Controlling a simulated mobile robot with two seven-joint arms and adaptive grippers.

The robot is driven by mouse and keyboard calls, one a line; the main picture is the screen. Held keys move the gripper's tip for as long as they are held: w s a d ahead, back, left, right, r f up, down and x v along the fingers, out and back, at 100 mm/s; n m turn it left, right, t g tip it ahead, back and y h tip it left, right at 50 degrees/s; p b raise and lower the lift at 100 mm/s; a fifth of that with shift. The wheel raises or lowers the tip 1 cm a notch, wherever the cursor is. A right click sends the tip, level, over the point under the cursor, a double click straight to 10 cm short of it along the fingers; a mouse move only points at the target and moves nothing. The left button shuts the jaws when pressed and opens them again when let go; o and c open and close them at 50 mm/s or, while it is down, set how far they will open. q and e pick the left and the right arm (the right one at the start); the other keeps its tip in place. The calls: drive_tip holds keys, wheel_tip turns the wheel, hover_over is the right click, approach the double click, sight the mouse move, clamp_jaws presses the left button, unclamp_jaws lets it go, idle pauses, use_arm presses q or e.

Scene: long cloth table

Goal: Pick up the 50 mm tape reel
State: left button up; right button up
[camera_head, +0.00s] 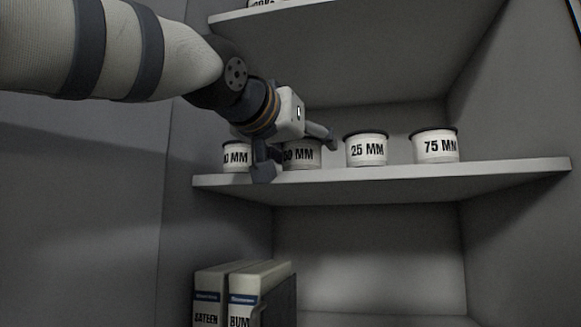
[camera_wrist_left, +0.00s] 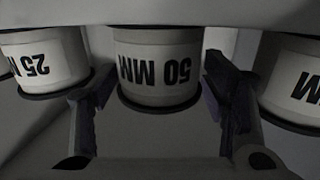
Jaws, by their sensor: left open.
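The 50 mm tape reel (camera_head: 304,156) is a white cylinder with a dark top rim and a "50 MM" label. It stands on the middle shelf, partly hidden behind my left gripper (camera_head: 297,157). The left gripper is open, with one finger to each side of this reel. In the left wrist view the 50 mm reel (camera_wrist_left: 160,72) appears upside down between the two spread fingers, with a gap visible on each side. My right gripper is not in view.
The 25 MM reel (camera_head: 367,149) and the 75 MM reel (camera_head: 435,146) stand to the right on the same shelf (camera_head: 400,173). Another reel (camera_head: 236,156), its label partly hidden, stands close on the left. Binders (camera_head: 245,290) stand below. An upper shelf (camera_head: 270,10) is overhead.

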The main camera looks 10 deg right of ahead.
use_arm(q)
drive_tip(key=shift+w+d+f, duration=0.15)
drive_tip(key=shift+w+f, duration=0.05)
drive_tip(key=shift+w, duration=0.2)
drive_tip(key=shift+w+d+f, duration=0.15)
drive_tip(key=shift+w, duration=0.25)
drive_tip(key=shift+s+a+r, duration=0.1)
drive_tip(key=shift+s+r, duration=0.05)
drive_tip(key=shift+s, duration=0.15)
drive_tip(key=shift+s+a+r, duration=0.25)
drive_tip(key=shift+s, duration=0.4)
drive_tip(key=c, duration=0.5)
drive_tip(key=shift+s+a, duration=0.1)
drive_tip(key=shift+s, duration=0.1)
drive_tip(key=c, duration=0.4)
drive_tip(key=shift+w+f, duration=0.1)
drive_tip(key=shift+w, duration=0.25)
drive_tip(key=shift+c, duration=0.8)
